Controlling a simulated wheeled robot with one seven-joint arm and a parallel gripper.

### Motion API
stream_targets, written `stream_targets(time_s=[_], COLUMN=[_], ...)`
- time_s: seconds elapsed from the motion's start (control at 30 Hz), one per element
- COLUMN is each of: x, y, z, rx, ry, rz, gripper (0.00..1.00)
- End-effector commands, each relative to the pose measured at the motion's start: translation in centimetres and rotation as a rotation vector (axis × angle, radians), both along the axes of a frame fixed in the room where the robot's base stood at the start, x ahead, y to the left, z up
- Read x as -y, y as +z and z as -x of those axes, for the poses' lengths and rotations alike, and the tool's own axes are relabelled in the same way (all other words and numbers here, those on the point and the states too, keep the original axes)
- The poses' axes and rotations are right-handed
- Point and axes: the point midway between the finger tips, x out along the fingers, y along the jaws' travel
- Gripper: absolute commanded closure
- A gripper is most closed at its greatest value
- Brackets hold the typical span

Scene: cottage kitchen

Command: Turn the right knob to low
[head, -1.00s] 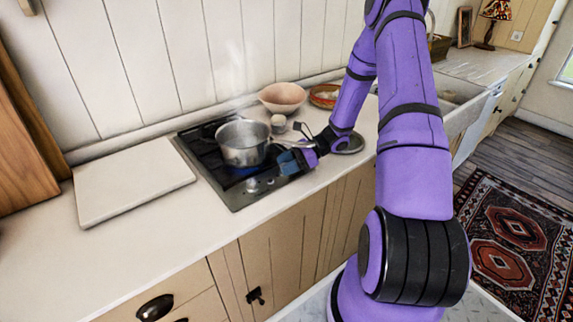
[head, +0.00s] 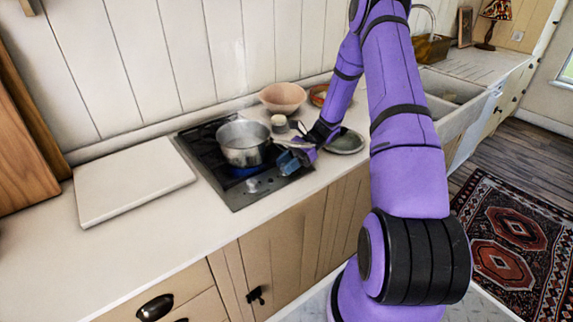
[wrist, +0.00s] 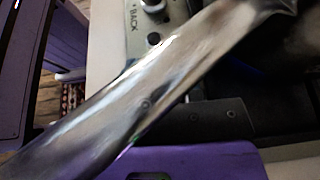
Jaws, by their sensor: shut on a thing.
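My gripper (head: 287,163), with blue-grey fingers, is low over the right end of the hob's front control strip. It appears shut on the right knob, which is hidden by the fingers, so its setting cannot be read. Other knobs (head: 252,185) show to the left of my gripper. In the wrist view a control knob (wrist: 153,7) stands beside the word BACK. A metal pot (head: 243,143) sits on the hob (head: 196,146) with blue flame beneath it. Its long handle (wrist: 150,85) crosses close in front of the wrist camera and hides much of the gripper area.
A pinkish bowl (head: 283,97) and a small lidded jar (head: 279,123) stand behind the hob. A round grey lid or plate (head: 346,143) lies to the right. A pale board (head: 130,187) lies left; the front counter (head: 170,250) is clear.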

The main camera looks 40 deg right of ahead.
Motion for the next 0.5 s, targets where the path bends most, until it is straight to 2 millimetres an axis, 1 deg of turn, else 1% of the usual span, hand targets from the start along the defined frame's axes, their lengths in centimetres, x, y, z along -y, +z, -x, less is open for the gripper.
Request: stream_targets(time_s=[0.2, 0.5], x=[0.02, 0.07], y=[-0.02, 0.01], z=[-0.17, -0.22], rx=[0.001, 0.002], ry=[0.144, 0.260], rz=[0.002, 0.003], gripper=[0.90, 0.90])
